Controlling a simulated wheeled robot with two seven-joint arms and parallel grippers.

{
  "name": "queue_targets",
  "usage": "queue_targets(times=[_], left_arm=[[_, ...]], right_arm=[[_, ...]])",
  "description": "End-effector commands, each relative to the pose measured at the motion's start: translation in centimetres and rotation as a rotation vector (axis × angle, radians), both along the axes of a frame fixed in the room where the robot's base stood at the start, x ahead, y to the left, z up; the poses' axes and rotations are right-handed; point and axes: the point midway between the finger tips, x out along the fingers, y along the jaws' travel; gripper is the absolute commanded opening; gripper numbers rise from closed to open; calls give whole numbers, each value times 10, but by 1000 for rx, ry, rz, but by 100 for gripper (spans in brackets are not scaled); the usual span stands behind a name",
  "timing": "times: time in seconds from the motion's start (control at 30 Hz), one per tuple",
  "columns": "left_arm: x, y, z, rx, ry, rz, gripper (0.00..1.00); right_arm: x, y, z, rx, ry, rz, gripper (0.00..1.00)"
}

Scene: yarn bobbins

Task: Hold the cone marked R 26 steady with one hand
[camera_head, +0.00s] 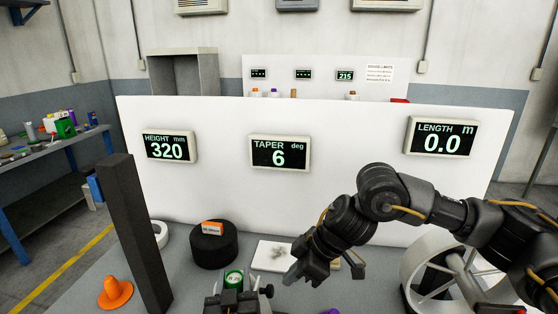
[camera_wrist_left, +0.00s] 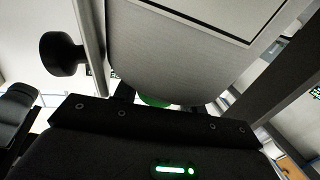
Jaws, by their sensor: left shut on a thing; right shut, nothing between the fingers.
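The cone (camera_head: 233,279) shows in the head view as a green top with small pale marks, too small to read surely. Its pale body (camera_wrist_left: 190,50) fills the upper middle of the left wrist view, with a bit of green at its lower edge. My left gripper (camera_head: 236,300) is at the bottom of the head view, shut on this cone; its fingertips are mostly hidden. My right gripper (camera_head: 293,276) is shut and empty, pointing down just right of the cone and apart from it.
A black drum (camera_head: 213,246) with an orange label stands behind the cone. A white plate (camera_head: 272,256) lies near my right gripper. A dark post (camera_head: 135,235) and an orange cone (camera_head: 115,292) are left. A spoked wheel (camera_head: 440,272) is right. A white panel (camera_head: 330,205) with displays blocks the back.

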Motion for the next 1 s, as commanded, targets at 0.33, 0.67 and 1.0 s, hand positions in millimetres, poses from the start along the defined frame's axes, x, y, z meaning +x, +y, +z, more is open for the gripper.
queue_targets(times=[0.33,0.67,1.0], left_arm=[[0,0,-1,0,2,1,61],[-2,0,-1,-1,1,0,67],[-60,-7,-2,-5,4,0,67]], right_arm=[[0,0,0,0,0,0,0],[0,0,0,0,0,0,0],[0,0,0,0,0,0,0]])
